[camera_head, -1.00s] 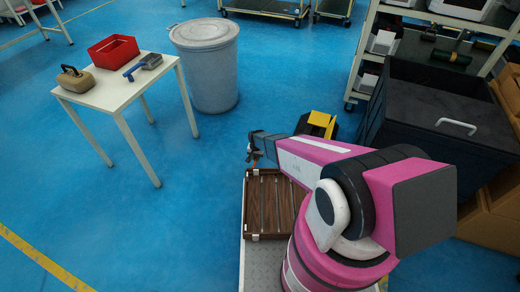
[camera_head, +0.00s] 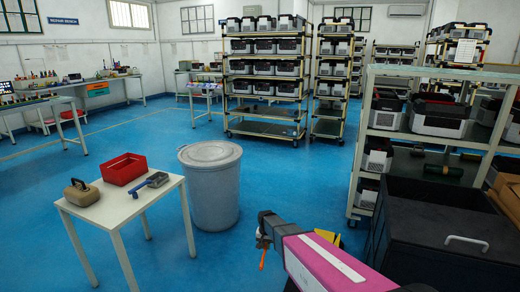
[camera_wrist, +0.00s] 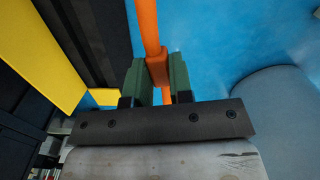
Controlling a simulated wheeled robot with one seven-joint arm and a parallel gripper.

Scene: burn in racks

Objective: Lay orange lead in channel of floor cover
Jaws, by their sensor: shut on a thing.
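My gripper (camera_head: 264,238) is shut on the orange lead (camera_head: 262,261), which hangs below it in the head view. In the wrist view the orange lead (camera_wrist: 147,25) runs between the green finger pads of my gripper (camera_wrist: 158,82), with a thicker orange piece held there. A black and yellow thing (camera_wrist: 50,60), which looks like the floor cover, lies at the left in the wrist view, beside and apart from the lead. Only a bit of yellow (camera_head: 338,241) shows behind my arm in the head view. I cannot make out the channel clearly.
A white table (camera_head: 118,212) with a red bin (camera_head: 124,170) stands at the left. A large black bin (camera_head: 430,225) and a shelf rack (camera_head: 358,150) stand at the right. The blue floor between is clear.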

